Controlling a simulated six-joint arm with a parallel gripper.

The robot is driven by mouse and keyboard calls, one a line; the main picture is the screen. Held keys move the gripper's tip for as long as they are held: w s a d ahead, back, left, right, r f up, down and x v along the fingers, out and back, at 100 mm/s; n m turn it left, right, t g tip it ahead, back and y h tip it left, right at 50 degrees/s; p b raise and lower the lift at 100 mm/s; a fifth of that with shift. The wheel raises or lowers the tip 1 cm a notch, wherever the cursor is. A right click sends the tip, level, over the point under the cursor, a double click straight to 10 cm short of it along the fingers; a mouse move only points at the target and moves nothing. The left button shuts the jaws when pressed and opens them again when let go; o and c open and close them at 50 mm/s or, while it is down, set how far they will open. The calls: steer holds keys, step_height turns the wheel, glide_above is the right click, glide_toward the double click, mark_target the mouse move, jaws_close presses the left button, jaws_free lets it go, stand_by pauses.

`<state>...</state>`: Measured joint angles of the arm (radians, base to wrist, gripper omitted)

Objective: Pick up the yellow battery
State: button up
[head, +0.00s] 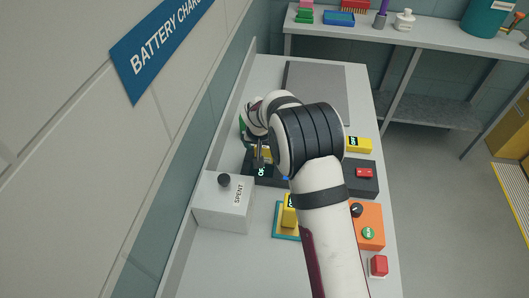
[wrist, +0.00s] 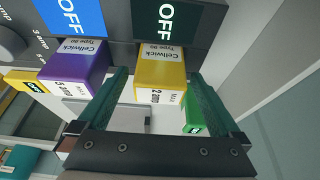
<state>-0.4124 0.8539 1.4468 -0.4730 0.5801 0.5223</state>
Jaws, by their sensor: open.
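In the wrist view a yellow battery (wrist: 161,72), with a white "Cellwick" label and a "2 amp" marking, stands at the dark charger (wrist: 120,22) under a dark green OFF display (wrist: 165,20). My gripper (wrist: 157,76) is open, with one green finger on each side of this battery and gaps showing. How deep the fingers reach is hard to tell. In the head view my gripper (head: 259,152) is at the charger, and my arm hides much of it. A bit of yellow shows beside the fingers there.
A purple battery (wrist: 78,70) stands just left of my left finger, under a blue OFF display. A green block (wrist: 193,118) lies by the right finger. Other yellow blocks lie right of my arm (head: 359,145) and on a teal tray (head: 278,233). A grey SPENT box (head: 222,205) stands nearby.

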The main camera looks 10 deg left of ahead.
steer(key=shift+w+f, duration=0.2)
steer(key=shift+f, duration=0.3)
jaws_close()
